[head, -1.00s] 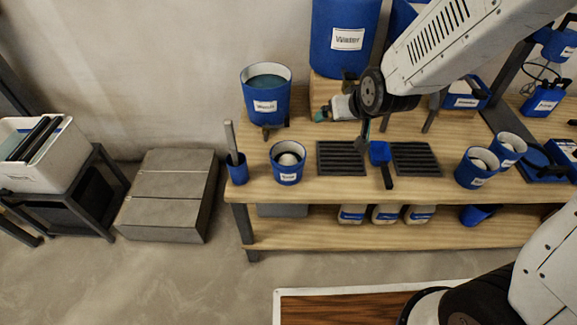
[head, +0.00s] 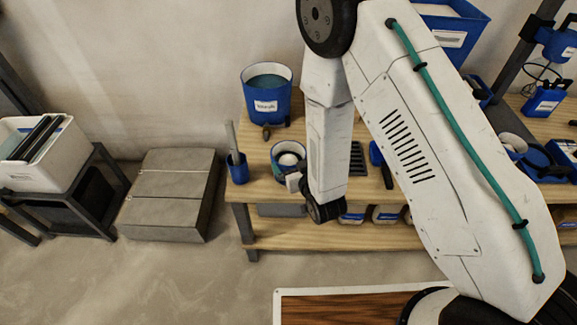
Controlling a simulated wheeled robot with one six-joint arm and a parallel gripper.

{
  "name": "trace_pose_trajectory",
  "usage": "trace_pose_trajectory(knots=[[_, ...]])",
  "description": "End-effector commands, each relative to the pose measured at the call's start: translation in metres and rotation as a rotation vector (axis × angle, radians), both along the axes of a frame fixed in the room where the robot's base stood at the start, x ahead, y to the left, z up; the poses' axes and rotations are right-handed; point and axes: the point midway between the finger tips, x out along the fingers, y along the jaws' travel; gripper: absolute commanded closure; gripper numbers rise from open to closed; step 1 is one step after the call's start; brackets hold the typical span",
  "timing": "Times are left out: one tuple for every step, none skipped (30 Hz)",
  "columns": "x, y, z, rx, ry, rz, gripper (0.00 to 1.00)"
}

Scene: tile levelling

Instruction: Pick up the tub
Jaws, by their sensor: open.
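A blue tub (head: 286,151) with a white label and pale, rounded contents stands upright near the front left of the wooden bench top. My gripper (head: 289,172) is at the front of this tub, low over the bench edge. Its jaws are open, but they are small and partly lost against the tub, so I cannot tell whether they touch it or reach around it. My own arm hides the right side of the tub's surroundings.
A larger blue bucket (head: 266,98) of water with a tap stands behind. A blue holder (head: 237,170) with an upright handle is close on the left. A dark grate (head: 357,158) and blue scoop (head: 376,153) lie right. The wooden bench (head: 262,190) has a lower shelf.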

Motion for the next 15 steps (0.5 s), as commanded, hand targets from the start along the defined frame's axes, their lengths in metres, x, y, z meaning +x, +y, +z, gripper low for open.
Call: trace_pose_trajectory(knots=[[0.006,0.002,-0.001,0.0,-0.002,-0.001,0.0],[0.009,0.003,-0.002,0.0,-0.001,-0.001,0.0],[0.013,0.004,-0.004,0.0,0.0,0.0,0.0],[0.016,0.005,-0.004,0.001,-0.001,0.0,0.0],[0.02,0.007,-0.005,0.001,-0.001,0.0,0.0],[0.026,0.008,-0.007,0.001,-0.001,0.0,0.0],[0.031,0.01,-0.008,0.001,-0.001,0.0,0.0],[0.035,0.011,-0.009,0.001,-0.001,0.0,0.0],[0.041,0.013,-0.011,0.001,-0.001,0.0,0.0],[0.044,0.015,-0.012,0.001,0.0,0.0,0.0],[0.047,0.016,-0.013,0.001,0.0,0.0,0.0],[0.05,0.017,-0.014,0.001,-0.001,0.0,0.0],[0.052,0.018,-0.015,0.001,0.0,0.0,0.0],[0.053,0.018,-0.015,0.001,0.001,0.0,0.0],[0.054,0.018,-0.016,0.0,0.002,0.0,0.0]])
